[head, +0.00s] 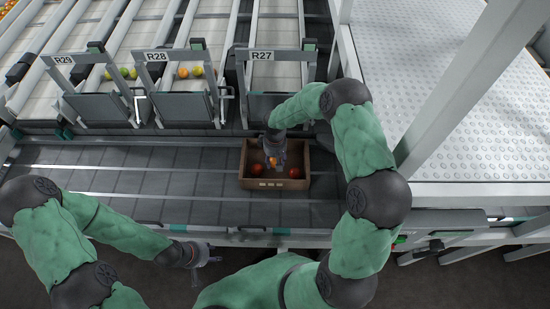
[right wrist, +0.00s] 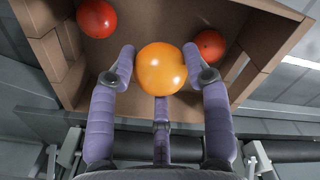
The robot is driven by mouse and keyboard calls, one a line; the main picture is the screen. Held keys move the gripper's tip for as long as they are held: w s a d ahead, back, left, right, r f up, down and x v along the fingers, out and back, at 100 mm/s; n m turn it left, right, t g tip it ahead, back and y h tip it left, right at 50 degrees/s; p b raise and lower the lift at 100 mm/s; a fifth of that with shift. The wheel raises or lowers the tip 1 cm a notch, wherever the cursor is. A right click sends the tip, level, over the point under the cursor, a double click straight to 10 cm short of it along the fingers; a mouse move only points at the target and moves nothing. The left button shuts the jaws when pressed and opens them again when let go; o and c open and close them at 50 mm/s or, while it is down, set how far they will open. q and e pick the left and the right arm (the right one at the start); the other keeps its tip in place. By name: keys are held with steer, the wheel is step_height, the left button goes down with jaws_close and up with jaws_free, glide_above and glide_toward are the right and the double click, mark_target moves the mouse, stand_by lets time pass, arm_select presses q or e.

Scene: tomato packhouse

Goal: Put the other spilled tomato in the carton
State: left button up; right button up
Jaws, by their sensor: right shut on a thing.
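The carton (head: 249,183) is a brown open box on the dark conveyor below lane R27. It also fills the upper part of the right wrist view (right wrist: 130,47). My right gripper (head: 273,160) points down into the carton and is shut on an orange-yellow tomato (right wrist: 161,69). Two red tomatoes lie in the carton, one at the left (right wrist: 97,18) and one at the right (right wrist: 209,45) in the right wrist view. Whether the held tomato touches the carton floor cannot be told. My left gripper (head: 205,257) is low at the front, away from the carton; its finger opening is unclear.
Lanes R29 (head: 63,60), R28 (head: 156,57) and R27 (head: 262,56) end above the belt, with green and orange tomatoes behind the R29 and R28 gates. The conveyor (head: 140,180) left of the carton is clear. A white post and dimpled platform (head: 470,130) stand at the right.

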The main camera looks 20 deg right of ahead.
mark_target(275, 174)
steer(key=shift+f+b, duration=2.6)
steer(key=shift+f, duration=1.1)
steer(key=shift+f+b, duration=0.5)
steer(key=shift+f, duration=0.05)
steer(key=o, duration=0.9)
steer(key=c, duration=0.3)
steer(key=shift+c, duration=0.2)
steer(key=shift+r, duration=0.1)
steer(key=shift+r+p, duration=2.35)
steer(key=shift+r, duration=1.1)
